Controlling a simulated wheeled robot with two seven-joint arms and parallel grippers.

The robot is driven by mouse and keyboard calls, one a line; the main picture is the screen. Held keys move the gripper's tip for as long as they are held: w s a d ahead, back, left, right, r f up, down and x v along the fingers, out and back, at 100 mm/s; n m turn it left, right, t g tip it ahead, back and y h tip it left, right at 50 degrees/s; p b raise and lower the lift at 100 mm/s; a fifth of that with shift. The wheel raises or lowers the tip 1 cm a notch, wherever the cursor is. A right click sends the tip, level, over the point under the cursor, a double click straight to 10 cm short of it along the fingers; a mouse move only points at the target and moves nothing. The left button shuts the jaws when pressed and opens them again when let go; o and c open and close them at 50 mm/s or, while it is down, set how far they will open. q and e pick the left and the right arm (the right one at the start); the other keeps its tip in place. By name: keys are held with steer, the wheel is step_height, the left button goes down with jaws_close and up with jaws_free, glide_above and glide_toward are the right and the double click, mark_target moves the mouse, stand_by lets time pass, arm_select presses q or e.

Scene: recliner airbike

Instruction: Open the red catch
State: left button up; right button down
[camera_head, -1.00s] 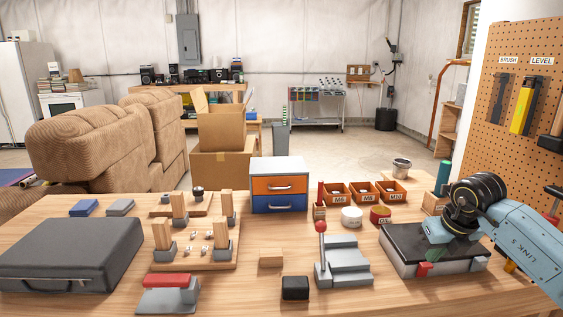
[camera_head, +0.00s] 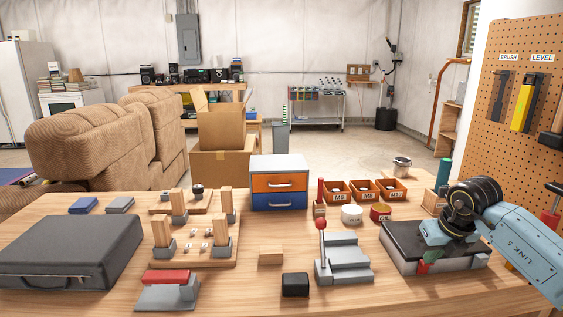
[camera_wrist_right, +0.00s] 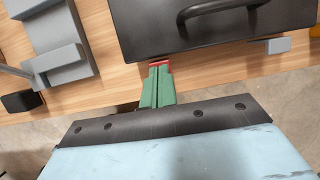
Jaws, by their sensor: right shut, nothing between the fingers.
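The red catch (camera_head: 423,268) is on the front side of a grey case with a black lid (camera_head: 400,240) at the right of the bench. In the right wrist view, only a thin red part of the catch (camera_wrist_right: 160,63) shows at the fingertips. My right gripper (camera_head: 431,257) has green fingers, shut and empty, right at the catch and partly covering it. The fingers also show in the right wrist view (camera_wrist_right: 158,72); whether they touch the catch is hard to tell. The black lid (camera_wrist_right: 150,35) lies flat and has a black handle. My left gripper is out of view.
A grey catch (camera_wrist_right: 270,46) sits on the same case side, to the right. A grey stepped block with a red-knobbed lever (camera_head: 345,262) and a black block (camera_head: 295,286) stand left of the case. Bare bench lies in front.

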steer(key=shift+s+f, duration=0.1)
steer(key=shift+f, duration=0.15)
steer(key=shift+s, duration=0.1)
steer(key=shift+s+r+p, duration=0.25)
steer(key=shift+s+p, duration=0.3)
steer(key=shift+s, duration=0.25)
steer(key=s, duration=0.1)
steer(key=s+r+p, duration=0.1)
steer(key=s, duration=0.3)
steer(key=shift+d+r+p, duration=0.2)
steer(key=shift+r+p, duration=0.05)
steer(key=shift+p, duration=0.05)
